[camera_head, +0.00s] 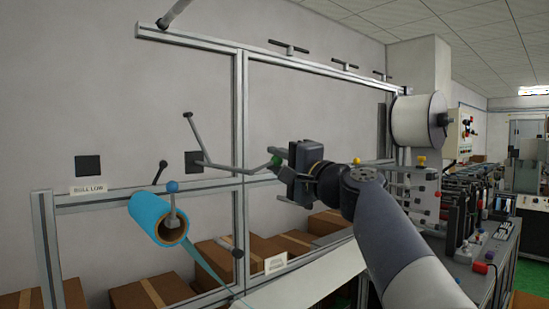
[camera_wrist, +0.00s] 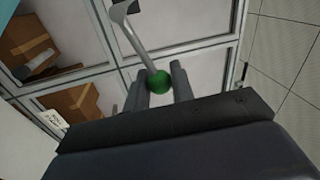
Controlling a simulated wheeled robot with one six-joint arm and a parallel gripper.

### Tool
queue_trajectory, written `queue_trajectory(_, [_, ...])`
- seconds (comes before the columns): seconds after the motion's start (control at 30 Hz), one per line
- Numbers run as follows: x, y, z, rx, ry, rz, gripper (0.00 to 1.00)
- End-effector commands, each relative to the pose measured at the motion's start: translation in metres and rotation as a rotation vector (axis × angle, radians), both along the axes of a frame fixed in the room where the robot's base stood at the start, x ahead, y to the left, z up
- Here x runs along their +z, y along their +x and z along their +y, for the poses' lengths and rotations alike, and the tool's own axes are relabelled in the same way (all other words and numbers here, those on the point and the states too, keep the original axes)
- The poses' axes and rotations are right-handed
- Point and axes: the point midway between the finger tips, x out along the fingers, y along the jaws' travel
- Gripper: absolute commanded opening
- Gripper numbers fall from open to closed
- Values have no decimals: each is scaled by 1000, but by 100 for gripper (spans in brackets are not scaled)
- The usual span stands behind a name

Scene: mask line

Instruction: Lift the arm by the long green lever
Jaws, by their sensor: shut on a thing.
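The long lever (camera_head: 235,167) is a grey rod that runs from a dark square plate (camera_head: 194,161) on the frame to a green knob (camera_head: 275,161). Another grey rod (camera_head: 198,138) rises from the plate side to a dark tip at upper left. My gripper (camera_head: 281,158) is at the knob, partly hidden by its own body. In the wrist view the green knob (camera_wrist: 159,82) sits between the two fingers (camera_wrist: 160,85), with the grey rod (camera_wrist: 135,40) leading away from it.
A blue roll (camera_head: 155,217) sticks out at lower left under a blue-knobbed clamp (camera_head: 172,187). Cardboard boxes (camera_head: 147,290) stand behind the metal frame (camera_head: 240,115). A white roll (camera_head: 419,120) and machinery (camera_head: 470,185) are on the right.

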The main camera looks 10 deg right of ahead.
Motion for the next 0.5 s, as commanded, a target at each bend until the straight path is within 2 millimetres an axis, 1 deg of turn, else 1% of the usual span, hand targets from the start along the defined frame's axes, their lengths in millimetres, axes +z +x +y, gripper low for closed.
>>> queue_trajectory(0.1, [-9,1,-1,0,92,63,0])
queue_trajectory(0.5, [-32,1,-1,0,370,252,0])
